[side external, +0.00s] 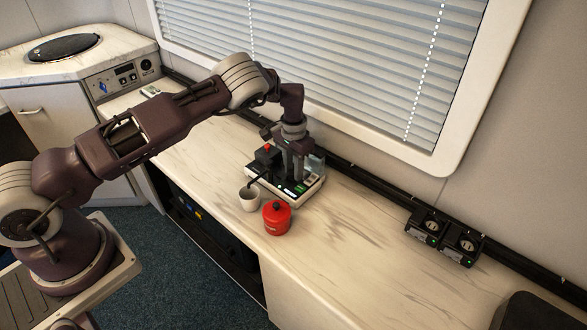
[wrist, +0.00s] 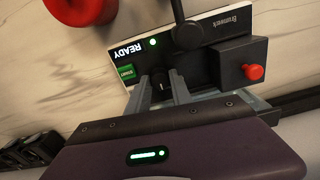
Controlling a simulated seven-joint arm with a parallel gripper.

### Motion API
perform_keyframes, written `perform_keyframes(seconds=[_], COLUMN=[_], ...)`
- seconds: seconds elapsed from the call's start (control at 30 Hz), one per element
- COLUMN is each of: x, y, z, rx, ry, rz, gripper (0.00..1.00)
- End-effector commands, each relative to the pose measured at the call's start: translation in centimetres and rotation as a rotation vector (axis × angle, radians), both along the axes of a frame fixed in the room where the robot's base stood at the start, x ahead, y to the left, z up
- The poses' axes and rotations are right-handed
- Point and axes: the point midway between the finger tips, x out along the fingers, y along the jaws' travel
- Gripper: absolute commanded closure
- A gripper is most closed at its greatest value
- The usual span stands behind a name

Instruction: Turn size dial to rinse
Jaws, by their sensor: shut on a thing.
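A coffee machine (side external: 306,188) stands on the counter under the window. It also shows in the wrist view (wrist: 222,62), with a lit READY display (wrist: 126,52), a green light and a green button (wrist: 127,72). The small dark size dial (wrist: 164,87) with a pale mark sits on its front panel. My gripper (wrist: 166,80) reaches down to the panel, one finger on each side of the dial, shut on it. In the side view my gripper (side external: 294,172) hides part of the machine, and the dial cannot be made out. The dial's setting labels are not readable.
A white cup (side external: 249,199) stands at the machine's spout side, with a red canister (side external: 277,218) close by. A red knob (wrist: 255,72) sticks out from the machine. Black socket units (side external: 443,236) lie farther right. The counter between is clear.

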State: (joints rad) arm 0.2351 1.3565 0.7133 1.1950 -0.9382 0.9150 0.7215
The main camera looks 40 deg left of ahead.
Motion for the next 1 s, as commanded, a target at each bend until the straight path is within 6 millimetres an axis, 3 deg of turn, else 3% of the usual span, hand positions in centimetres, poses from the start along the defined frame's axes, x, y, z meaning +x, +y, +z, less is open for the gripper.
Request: perform_keyframes(seconds=[0.27,1.0], x=[0.01,0.01], y=[-0.02,-0.03], z=[0.07,0.08], rx=[-0.002,-0.002], ry=[0.000,0.001], rz=[0.123,0.726], gripper=[1.00,1.00])
